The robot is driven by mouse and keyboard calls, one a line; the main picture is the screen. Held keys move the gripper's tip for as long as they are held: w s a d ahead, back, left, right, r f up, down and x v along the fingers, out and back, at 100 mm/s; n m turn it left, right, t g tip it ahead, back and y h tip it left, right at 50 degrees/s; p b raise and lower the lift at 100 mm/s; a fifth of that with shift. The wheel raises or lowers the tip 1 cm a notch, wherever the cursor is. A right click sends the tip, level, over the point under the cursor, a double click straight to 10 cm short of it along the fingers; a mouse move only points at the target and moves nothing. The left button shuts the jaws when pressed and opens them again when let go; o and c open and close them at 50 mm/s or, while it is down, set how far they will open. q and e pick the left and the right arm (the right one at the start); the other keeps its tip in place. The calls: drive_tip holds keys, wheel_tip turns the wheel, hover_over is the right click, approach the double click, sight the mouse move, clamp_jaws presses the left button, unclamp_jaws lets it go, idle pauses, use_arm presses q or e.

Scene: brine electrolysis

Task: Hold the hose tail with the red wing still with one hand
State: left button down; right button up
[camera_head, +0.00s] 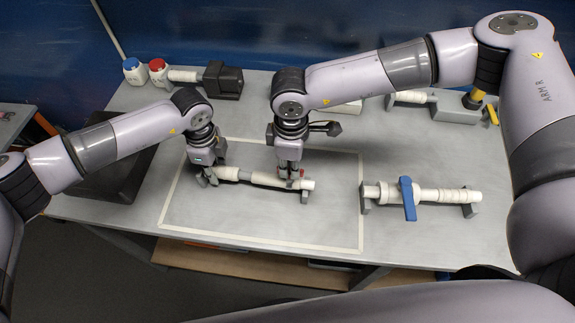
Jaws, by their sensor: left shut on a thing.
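The hose tail with the red wing, a white pipe piece (265,179), lies across the marked area of the grey table. Its red wing (302,173) shows near its right end, partly hidden by my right gripper. My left gripper (208,181) is shut on the left end of the white piece. My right gripper (290,176) points down at the red wing from above. Its fingertips overlap the wing, and I cannot tell whether they grip it.
A white pipe with a blue handle (408,199) rests on grey supports at right. Bottles with blue (131,64) and red (156,65) caps stand at back left, near a black device (223,80). A dark box (105,182) sits left. The marked area's front is clear.

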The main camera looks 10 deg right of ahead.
drive_tip(key=o, duration=0.5)
use_arm(q)
drive_tip(key=c, duration=1.2)
unclamp_jaws()
wheel_tip(320, 180, up, 12)
